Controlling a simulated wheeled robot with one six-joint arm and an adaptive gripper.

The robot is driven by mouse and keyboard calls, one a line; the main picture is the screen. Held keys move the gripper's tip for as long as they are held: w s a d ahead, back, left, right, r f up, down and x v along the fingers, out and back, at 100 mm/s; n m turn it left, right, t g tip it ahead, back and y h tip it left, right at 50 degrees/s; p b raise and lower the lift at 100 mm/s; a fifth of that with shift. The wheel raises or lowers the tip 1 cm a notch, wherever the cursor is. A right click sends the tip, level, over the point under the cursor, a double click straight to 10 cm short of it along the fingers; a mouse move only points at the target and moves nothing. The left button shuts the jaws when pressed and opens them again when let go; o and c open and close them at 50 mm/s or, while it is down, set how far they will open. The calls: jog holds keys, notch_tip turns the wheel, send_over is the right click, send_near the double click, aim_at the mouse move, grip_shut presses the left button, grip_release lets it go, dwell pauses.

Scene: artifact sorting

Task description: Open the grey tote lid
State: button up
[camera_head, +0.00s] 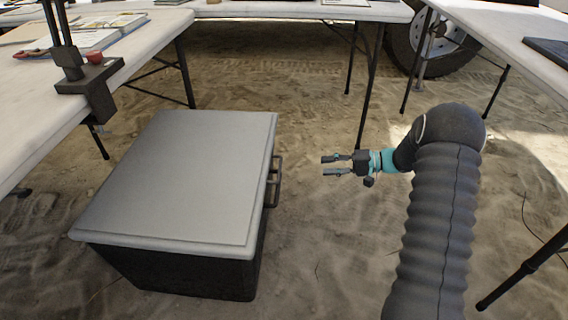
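The tote (180,272) stands on the sand at the left, a dark box with a flat grey lid (185,175). The lid lies closed on top. A dark handle (275,182) sticks out from the tote's right side. My gripper (328,165) is to the right of the handle, pointing left toward it. Its two fingers are apart with nothing between them. A gap of open air shows between the fingertips and the handle. The tote's far and left sides are hidden.
White tables stand at the left (40,120), the back (285,10) and the right (510,45), with thin dark legs. A clamp stand (90,75) is fixed to the left table's edge. A vehicle wheel (435,45) is behind. Open sand (320,250) lies between tote and arm.

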aim_at(279, 168)
jog(key=shift+n+g, duration=0.4)
jog(key=shift+n, duration=0.3)
jog(key=x, duration=1)
jog(key=r+x, duration=0.1)
jog(key=x, duration=0.5)
jog(key=shift+s+a+r+b, duration=0.1)
jog(key=shift+s+a+b, duration=0.05)
jog(key=shift+s+b, duration=0.2)
grip_shut()
